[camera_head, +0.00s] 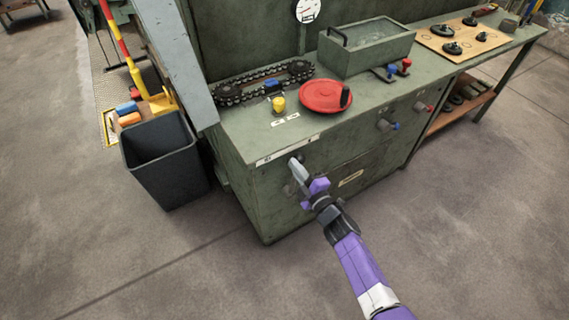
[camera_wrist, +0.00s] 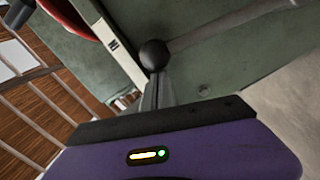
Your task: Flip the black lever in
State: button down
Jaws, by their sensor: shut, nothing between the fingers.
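The black lever shows in the wrist view as a black ball knob (camera_wrist: 155,54) on a grey metal rod (camera_wrist: 215,28) that runs off to the upper right, against the green cabinet front. My gripper (camera_wrist: 158,82) is shut and empty, its fingertips right at the near side of the ball; I cannot tell whether they touch it. In the head view my gripper (camera_head: 296,166) is in front of the cabinet's left front face, just below the bench edge. The lever there is largely hidden behind my gripper.
On the green bench (camera_head: 240,140) above are a red handwheel (camera_head: 322,95) with a black handle, a yellow knob (camera_head: 278,104) and a chain loop (camera_head: 232,92). A black bin (camera_head: 165,160) stands left. The floor in front is clear.

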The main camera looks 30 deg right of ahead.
jog(key=d+f+m, duration=0.1)
jog(key=d+m, duration=0.1)
jog(key=d, duration=0.5)
jog(key=shift+p, duration=0.45)
jog(key=shift+s+d+f, duration=0.1)
jog(key=shift+s+d, duration=0.05)
jog(key=shift+d, duration=0.1)
jog(key=shift+s, duration=0.1)
jog(key=s+a+p, duration=0.1)
jog(key=s, duration=0.6)
jog(key=shift+s+a+r, duration=0.15)
jog(key=shift+a+r, duration=0.1)
